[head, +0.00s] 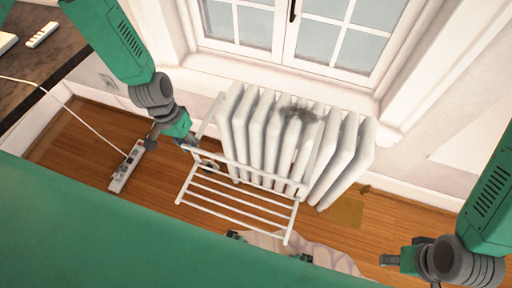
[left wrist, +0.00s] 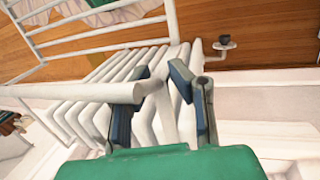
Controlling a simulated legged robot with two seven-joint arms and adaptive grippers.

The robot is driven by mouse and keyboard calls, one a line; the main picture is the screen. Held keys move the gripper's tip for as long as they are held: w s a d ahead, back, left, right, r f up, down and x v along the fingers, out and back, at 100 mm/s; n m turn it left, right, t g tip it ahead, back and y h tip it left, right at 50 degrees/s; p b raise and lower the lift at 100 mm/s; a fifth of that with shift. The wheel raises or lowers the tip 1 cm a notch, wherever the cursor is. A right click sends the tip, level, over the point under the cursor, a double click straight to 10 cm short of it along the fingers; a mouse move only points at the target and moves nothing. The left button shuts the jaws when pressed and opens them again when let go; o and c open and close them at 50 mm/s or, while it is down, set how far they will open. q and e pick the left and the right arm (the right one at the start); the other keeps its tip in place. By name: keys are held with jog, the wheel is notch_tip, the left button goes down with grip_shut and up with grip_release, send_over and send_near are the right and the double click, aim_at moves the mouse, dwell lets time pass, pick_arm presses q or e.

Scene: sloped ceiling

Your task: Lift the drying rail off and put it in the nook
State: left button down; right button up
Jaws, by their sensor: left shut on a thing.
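The white drying rail (head: 291,222) hangs at the front of the white radiator (head: 255,130), its slatted rack sticking out over the floor. My left gripper (head: 190,146) is at the rail's left end. In the left wrist view its two dark fingers (left wrist: 165,85) are on either side of a white bar of the rail (left wrist: 80,92), shut on it. My right gripper (head: 388,260) is low at the right, apart from the rail and with nothing seen in it; its finger opening is unclear. I cannot make out which spot is the nook.
A power strip (head: 127,165) with a white cable lies on the wooden floor at left. A pale crumpled cloth (head: 325,258) lies below the rail. A dark sooty patch marks the radiator top. A window stands behind, and a desk edge (head: 50,65) is at upper left.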

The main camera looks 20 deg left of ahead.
pick_arm(q)
jog(key=shift+s+a+r+p, duration=0.1)
jog(key=shift+s+p, duration=0.8)
jog(key=shift+s, duration=2.7)
jog(key=shift+s+a+p, duration=0.1)
jog(key=shift+s+p, duration=0.3)
jog(key=shift+s, duration=2.25)
jog(key=s+r+p, duration=0.1)
jog(key=s+r, duration=0.1)
jog(key=s, duration=0.8)
jog(key=s+r+p, duration=0.2)
jog(key=s, duration=0.8)
jog(key=shift+s+a, duration=0.15)
jog(key=shift+a, duration=0.1)
